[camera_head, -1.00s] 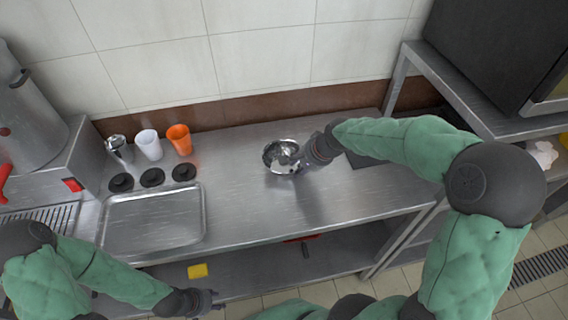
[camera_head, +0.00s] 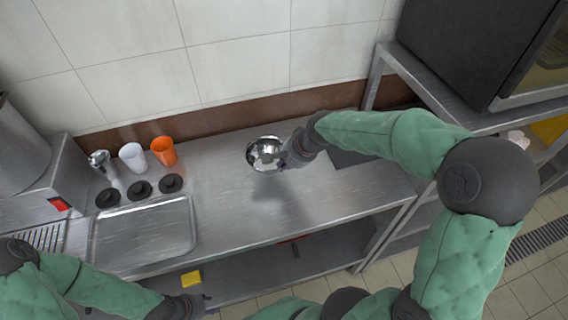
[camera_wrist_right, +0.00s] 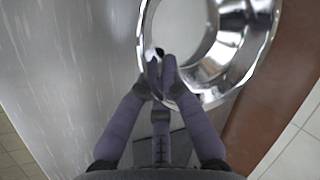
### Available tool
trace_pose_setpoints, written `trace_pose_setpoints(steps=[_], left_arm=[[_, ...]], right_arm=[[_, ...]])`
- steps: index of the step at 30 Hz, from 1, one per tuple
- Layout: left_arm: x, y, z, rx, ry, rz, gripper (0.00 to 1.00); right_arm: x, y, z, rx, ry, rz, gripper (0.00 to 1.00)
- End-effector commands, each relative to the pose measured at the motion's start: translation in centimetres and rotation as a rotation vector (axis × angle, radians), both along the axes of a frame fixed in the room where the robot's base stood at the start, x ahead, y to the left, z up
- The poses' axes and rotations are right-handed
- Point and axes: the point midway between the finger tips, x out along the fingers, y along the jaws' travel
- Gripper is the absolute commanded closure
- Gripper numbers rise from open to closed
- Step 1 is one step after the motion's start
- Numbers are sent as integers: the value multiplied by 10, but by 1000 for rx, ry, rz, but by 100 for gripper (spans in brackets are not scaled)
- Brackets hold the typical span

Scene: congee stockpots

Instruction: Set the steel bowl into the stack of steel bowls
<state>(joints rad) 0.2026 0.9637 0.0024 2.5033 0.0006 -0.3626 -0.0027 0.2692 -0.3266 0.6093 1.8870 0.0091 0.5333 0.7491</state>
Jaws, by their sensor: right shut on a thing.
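A shiny steel bowl (camera_head: 264,152) is over the back middle of the steel counter, with a dark shadow on the counter in front of it. My right gripper (camera_head: 284,160) is shut on its near right rim. In the right wrist view the fingers (camera_wrist_right: 162,82) pinch the rim of the bowl (camera_wrist_right: 262,35), which appears tilted. I cannot make out a separate stack of steel bowls; whether one lies beneath or behind the held bowl is not clear. My left gripper (camera_head: 203,302) is low, in front of the counter, away from the bowl; its fingers are too small to read.
A steel tray (camera_head: 97,240) lies on the left of the counter (camera_head: 235,225). Behind it are black lids (camera_head: 140,190), a white cup (camera_head: 132,157), an orange cup (camera_head: 163,151) and a metal container (camera_head: 101,162). A dark flat item (camera_head: 352,157) lies right of the bowl. A shelf rack (camera_head: 460,125) stands at right.

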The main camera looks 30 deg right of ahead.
Motion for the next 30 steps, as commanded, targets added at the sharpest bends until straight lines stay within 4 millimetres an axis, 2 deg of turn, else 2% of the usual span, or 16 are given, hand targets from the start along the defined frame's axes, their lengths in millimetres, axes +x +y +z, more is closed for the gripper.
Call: trace_pose_setpoints(steps=[1, 6, 12, 18, 24, 30], left_arm=[[0, 0, 10, 0, 0, 0, 60], [0, 0, 30, 0, 0, 0, 60], [0, 0, 43, 0, 0, 0, 60], [0, 0, 53, 0, 0, 0, 60], [0, 0, 56, 0, 0, 0, 60], [0, 0, 56, 0, 0, 0, 60]], right_arm=[[-8, 5, 17, -1, -4, 2, 100], [-35, 22, 56, -2, -5, 4, 100], [-73, 46, 71, -1, -4, 2, 100], [-97, 61, 81, -1, -2, 3, 100], [-107, 67, 85, 0, -1, 0, 100], [-108, 68, 85, -1, 0, 0, 100]])
